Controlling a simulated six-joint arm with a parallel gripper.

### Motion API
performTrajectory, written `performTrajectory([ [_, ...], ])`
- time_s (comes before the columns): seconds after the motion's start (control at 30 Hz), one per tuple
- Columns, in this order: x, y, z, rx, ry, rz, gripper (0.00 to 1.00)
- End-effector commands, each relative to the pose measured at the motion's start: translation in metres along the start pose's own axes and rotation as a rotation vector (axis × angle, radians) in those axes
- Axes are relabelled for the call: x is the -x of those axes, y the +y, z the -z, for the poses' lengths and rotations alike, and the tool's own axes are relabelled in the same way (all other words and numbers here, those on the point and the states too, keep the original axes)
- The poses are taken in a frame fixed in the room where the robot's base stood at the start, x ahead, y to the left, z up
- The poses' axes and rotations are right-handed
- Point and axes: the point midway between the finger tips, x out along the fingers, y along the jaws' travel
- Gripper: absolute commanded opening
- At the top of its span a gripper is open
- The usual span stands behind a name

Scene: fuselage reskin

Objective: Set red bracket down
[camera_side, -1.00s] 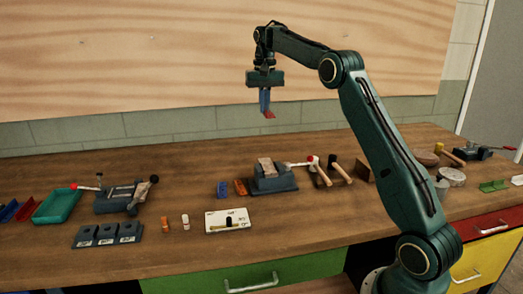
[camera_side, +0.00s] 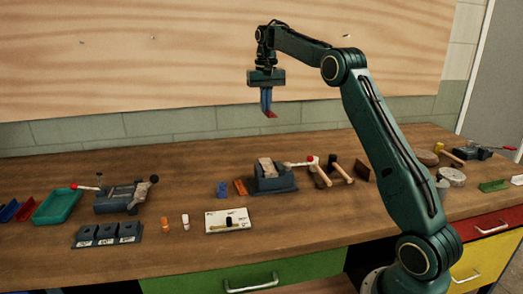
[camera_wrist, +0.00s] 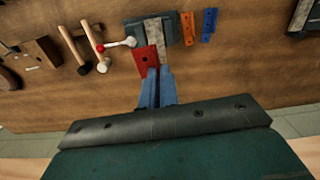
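My gripper (camera_side: 266,101) is high above the bench in the side view, pointing down. Its blue fingers are shut on the red bracket (camera_side: 271,114), whose red end sticks out below the fingertips. In the wrist view the red bracket (camera_wrist: 146,60) shows as a flat red plate with a dark hole, just beyond the blue fingertips (camera_wrist: 154,80). The part between the fingers is hidden. The bracket is in the air, well clear of the bench.
Below is a grey clamp fixture (camera_side: 272,178) with a light block and a red-knobbed lever. Blue (camera_side: 222,188) and orange (camera_side: 240,187) pieces lie left of it, two mallets (camera_side: 330,174) right. A white card (camera_side: 228,221) lies in front; bare wood (camera_side: 130,262) stretches along the front edge.

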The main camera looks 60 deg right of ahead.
Motion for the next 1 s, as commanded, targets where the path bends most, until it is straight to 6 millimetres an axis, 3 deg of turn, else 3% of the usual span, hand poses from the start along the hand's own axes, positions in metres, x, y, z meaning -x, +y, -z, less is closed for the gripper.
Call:
performTrajectory([
  [0.47,-0.01,0.026,-0.037,0.422,0.001,-0.003,0.0],
  [1.0,-0.036,0.058,-0.105,0.989,0.0,-0.004,0.0],
])
